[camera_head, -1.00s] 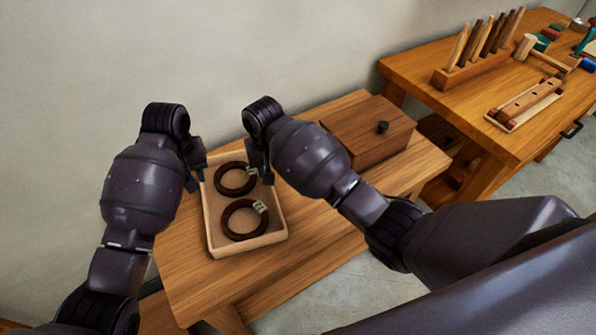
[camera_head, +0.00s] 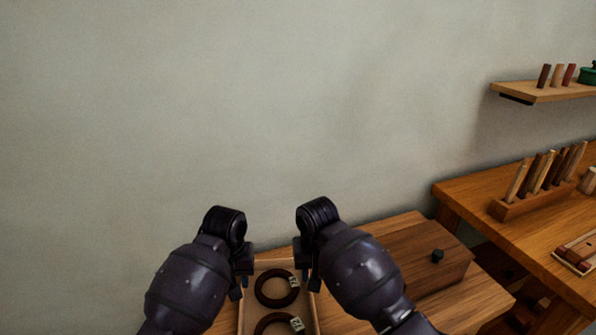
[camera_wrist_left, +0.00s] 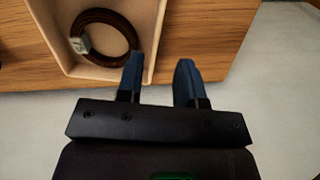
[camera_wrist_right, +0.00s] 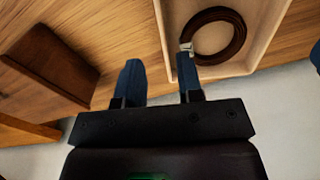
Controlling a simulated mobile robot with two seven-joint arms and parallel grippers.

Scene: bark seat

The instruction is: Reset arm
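My left gripper (camera_head: 242,281) and right gripper (camera_head: 309,274) hang over the two sides of a shallow light tray (camera_head: 314,318) in the head view. The tray holds two dark brown coiled rings, an upper one (camera_head: 262,288) and a lower one (camera_head: 259,329), each with a pale tag. The lower part of the tray is cut off in the head view.
The tray stands on a wooden table (camera_head: 478,292) beside a brown box with a dark knob (camera_head: 425,262). At right, a workbench (camera_head: 465,195) carries a rack of upright pegs (camera_head: 535,203). A shelf (camera_head: 540,92) hangs above.

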